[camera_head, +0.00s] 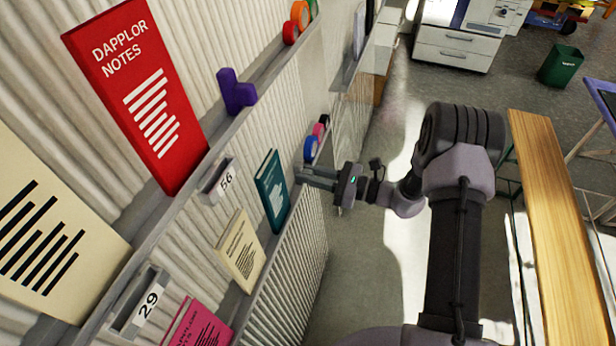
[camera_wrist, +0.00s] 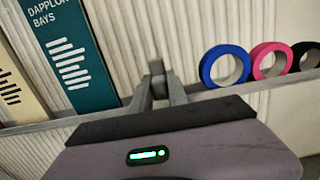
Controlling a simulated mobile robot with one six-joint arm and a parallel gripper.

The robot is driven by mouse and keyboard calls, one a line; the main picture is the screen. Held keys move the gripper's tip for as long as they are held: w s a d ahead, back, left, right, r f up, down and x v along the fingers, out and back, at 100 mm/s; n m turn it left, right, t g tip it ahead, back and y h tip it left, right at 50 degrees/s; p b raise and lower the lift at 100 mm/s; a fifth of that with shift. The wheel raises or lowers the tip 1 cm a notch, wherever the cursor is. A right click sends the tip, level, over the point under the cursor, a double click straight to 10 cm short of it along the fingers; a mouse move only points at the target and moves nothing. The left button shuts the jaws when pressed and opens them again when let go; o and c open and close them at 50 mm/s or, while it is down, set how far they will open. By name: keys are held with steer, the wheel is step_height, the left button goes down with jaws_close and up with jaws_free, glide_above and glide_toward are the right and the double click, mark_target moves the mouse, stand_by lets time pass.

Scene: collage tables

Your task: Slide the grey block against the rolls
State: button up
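The grey block (camera_wrist: 157,80) is a small upright piece on the narrow shelf ledge in the wrist view. It stands between the teal book and the rolls, apart from both. My gripper (camera_wrist: 160,88) has one finger on each side of it, with no clear gap showing. The rolls are a blue ring (camera_wrist: 225,66), a magenta ring (camera_wrist: 271,60) and a black ring (camera_wrist: 305,56), in a row to the right. In the head view my gripper (camera_head: 303,177) reaches the lower shelf beside the blue roll (camera_head: 310,148); the block is hard to make out there.
The teal book (camera_head: 271,191) stands close to the gripper, with a cream book (camera_head: 240,250) farther along the shelf. The ledge (camera_wrist: 205,96) between the block and the blue roll is clear. A wooden bench (camera_head: 556,220) stands at right.

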steer(key=shift+o, duration=0.8)
steer(key=shift+d, duration=0.15)
steer(key=p+v, duration=0.3)
steer(key=v, duration=1.4)
steer(key=shift+s, duration=0.1)
steer(key=shift+c, duration=0.4)
